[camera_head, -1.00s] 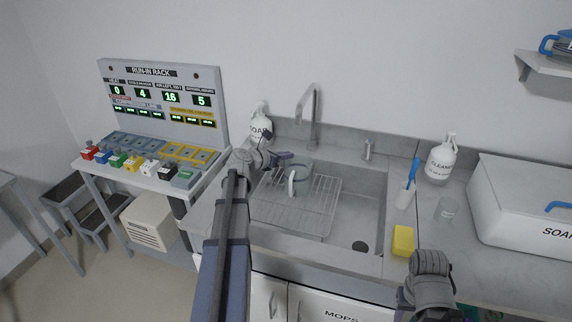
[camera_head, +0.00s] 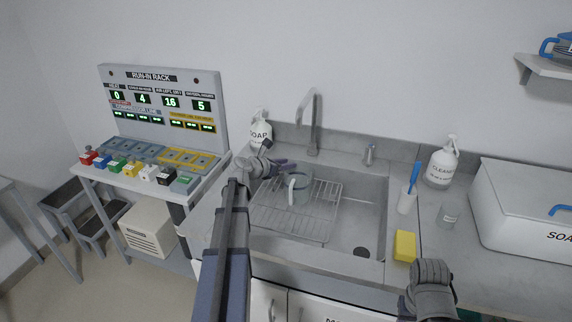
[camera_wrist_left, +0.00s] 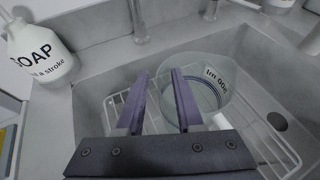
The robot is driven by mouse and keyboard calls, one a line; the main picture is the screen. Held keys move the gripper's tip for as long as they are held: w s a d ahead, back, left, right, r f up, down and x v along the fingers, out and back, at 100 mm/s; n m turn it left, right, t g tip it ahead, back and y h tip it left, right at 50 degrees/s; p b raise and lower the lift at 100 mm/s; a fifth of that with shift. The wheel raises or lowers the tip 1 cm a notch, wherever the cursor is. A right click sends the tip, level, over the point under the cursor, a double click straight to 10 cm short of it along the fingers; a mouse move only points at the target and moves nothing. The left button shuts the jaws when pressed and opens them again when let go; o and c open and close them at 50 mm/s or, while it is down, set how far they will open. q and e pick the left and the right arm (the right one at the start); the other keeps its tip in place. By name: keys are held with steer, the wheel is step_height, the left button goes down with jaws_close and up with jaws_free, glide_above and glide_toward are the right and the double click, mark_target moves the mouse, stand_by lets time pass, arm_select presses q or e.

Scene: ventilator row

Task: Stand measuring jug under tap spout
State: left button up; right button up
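The clear measuring jug (camera_head: 303,190) with a pale handle stands on the wire rack in the sink, in front of the tap (camera_head: 313,130) and its curved spout. In the left wrist view the jug (camera_wrist_left: 212,72) shows dark ring lines and a volume label; the tap base (camera_wrist_left: 139,22) is behind it to the left. My left gripper (camera_head: 283,165) is at the jug's upper left. Its purple fingers (camera_wrist_left: 160,98) are apart, the right one overlapping the jug's left side. I cannot tell whether they touch it. My right gripper (camera_head: 415,308) is at the lower right, its fingers mostly hidden.
The wire rack (camera_head: 275,222) covers the sink's left part; the sink's right floor (camera_head: 350,215) is clear. A soap bottle (camera_head: 259,133) stands behind my left wrist. A yellow sponge (camera_head: 404,246), brush cup (camera_head: 407,202), small clear beaker (camera_head: 449,214) and cleaner bottle (camera_head: 441,165) line the right counter.

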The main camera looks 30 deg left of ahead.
arm_select(q)
steer(key=shift+r, duration=0.2)
steer(key=p+v, duration=0.5)
steer(key=v, duration=0.7)
